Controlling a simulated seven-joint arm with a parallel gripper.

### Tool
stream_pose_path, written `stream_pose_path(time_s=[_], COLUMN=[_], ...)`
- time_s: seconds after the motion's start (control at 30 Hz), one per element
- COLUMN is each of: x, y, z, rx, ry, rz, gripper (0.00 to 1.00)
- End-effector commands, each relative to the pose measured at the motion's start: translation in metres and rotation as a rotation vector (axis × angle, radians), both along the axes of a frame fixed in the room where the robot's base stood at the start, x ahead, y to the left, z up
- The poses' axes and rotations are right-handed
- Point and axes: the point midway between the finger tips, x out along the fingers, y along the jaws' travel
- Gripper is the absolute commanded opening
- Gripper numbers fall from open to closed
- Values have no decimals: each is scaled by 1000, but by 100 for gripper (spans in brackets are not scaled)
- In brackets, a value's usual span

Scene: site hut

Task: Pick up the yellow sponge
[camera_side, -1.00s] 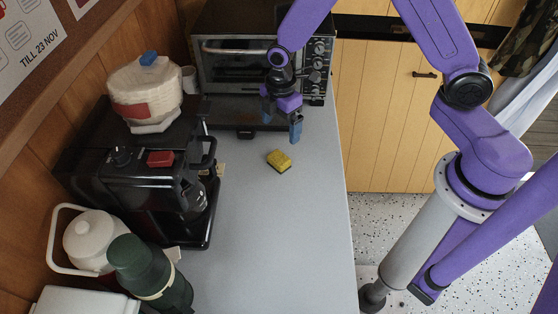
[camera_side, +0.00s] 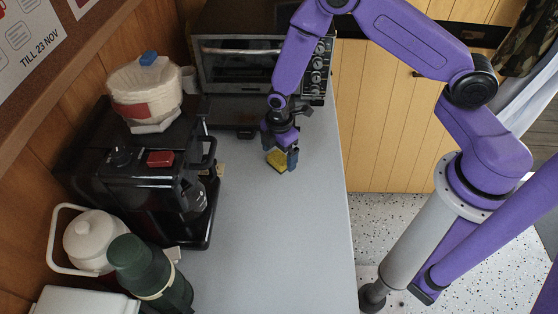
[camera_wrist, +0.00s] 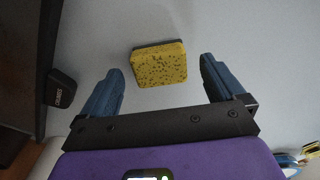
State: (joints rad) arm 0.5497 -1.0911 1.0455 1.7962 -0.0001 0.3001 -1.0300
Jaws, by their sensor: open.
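The yellow sponge (camera_side: 277,161) has a dark underside layer and lies on the grey counter (camera_side: 270,240). My gripper (camera_side: 279,160) is low over the sponge in the side view, and its fingers partly cover it. In the wrist view the sponge (camera_wrist: 160,66) lies just beyond the two blue fingertips, lined up with the gap between them. The fingers (camera_wrist: 160,75) are spread apart with nothing between them, wider than the sponge.
A toaster oven (camera_side: 255,65) stands behind my gripper. A black coffee maker (camera_side: 140,170) with filters on top stands at left. A green flask (camera_side: 150,270) and a white teapot (camera_side: 95,238) are at front left. The counter's front and right are clear.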

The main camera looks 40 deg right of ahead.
Motion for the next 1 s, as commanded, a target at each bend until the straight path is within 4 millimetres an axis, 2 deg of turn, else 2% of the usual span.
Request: stream_pose_path(time_s=[0.2,0.47,0.5,0.67,0.73,0.77,1.0], x=[0,0,0,0,0,0,0], y=[0,0,0,0,0,0,0], z=[-20,-23,-22,-22,-22,-22,-21], rx=[0,0,0,0,0,0,0], ry=[-1,-1,-1,-1,-1,-1,-1], rz=[-1,0,0,0,0,0,0], gripper=[96,96,92,41,41,36,36])
